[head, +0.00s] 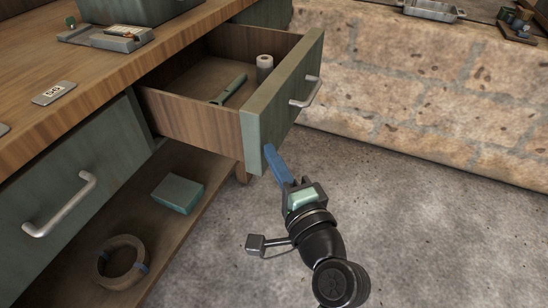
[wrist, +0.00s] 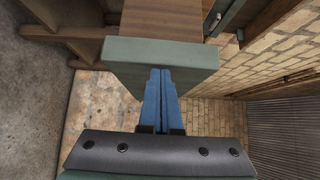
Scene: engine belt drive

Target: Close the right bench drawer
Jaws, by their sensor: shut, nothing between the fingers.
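The right bench drawer (head: 195,122) stands pulled out from the bench in the head view. Its green front (head: 285,100) carries a metal bar handle (head: 305,92). In the wrist view the closed fingers (wrist: 160,75) reach up to the green drawer front (wrist: 165,52). Whether they touch it I cannot tell.
The left drawer (head: 75,190) is shut, with its own handle. A shelf below holds a green box (head: 177,193) and a ring-shaped coil (head: 121,262). The bench top (head: 60,60) bears several items. A stone wall (head: 420,90) stands behind; the concrete floor (head: 430,240) is clear.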

